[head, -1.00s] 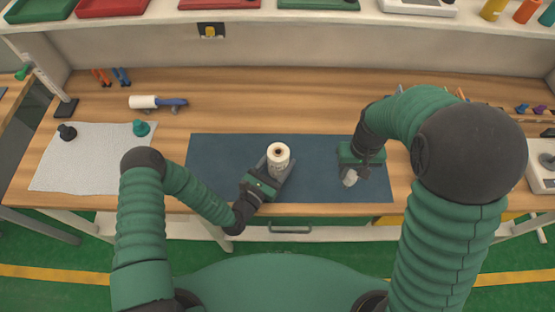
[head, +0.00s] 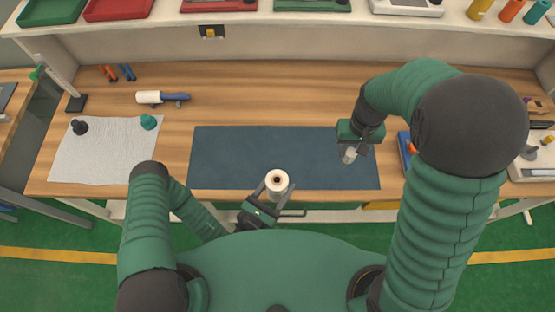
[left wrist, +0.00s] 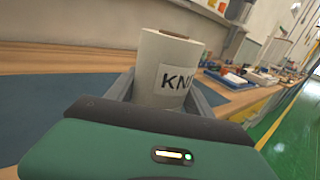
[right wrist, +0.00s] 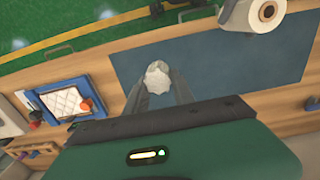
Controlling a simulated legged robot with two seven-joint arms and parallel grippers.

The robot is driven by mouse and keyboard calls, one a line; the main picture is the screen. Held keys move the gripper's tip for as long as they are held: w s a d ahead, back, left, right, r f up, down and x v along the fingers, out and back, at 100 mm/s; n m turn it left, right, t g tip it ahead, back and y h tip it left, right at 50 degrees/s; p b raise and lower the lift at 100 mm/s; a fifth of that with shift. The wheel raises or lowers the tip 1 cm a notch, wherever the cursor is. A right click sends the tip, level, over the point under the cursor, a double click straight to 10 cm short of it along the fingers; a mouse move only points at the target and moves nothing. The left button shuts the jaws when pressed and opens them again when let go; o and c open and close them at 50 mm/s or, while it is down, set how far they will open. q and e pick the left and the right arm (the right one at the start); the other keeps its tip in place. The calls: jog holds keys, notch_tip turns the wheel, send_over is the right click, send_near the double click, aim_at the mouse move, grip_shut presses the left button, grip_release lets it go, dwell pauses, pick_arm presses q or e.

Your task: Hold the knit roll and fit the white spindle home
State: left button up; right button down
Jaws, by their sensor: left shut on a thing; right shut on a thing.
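The knit roll (head: 277,180) is a cream cylinder with a dark hole in its top end. My left gripper (head: 270,190) is shut on it and holds it upright near the table's front edge; its label "KN" shows in the left wrist view (left wrist: 175,75). The white spindle (head: 349,155) is in my right gripper (head: 354,148), which is shut on it above the right part of the blue mat. In the right wrist view the spindle (right wrist: 158,77) shows as a small faceted white end between the fingers. The spindle is apart from the roll.
The dark blue mat (head: 250,150) is otherwise bare. A grey cloth (head: 105,160) with a black and a green knob lies at the left. A lint roller (head: 160,97) lies behind. A blue tray (right wrist: 70,97) stands right of the mat. A shelf with trays runs along the back.

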pick_arm(q)
jog(key=shift+s+r, duration=0.15)
jog(key=shift+s, duration=0.55)
pick_arm(e)
jog(key=shift+r, duration=0.3)
pick_arm(q)
jog(key=shift+s, duration=0.35)
jog(key=shift+a, duration=0.1)
pick_arm(e)
jog(key=shift+a, duration=0.1)
pick_arm(q)
jog(key=shift+w+a, duration=0.15)
pick_arm(e)
jog(key=shift+w+a, duration=0.1)
jog(key=shift+a, duration=0.05)
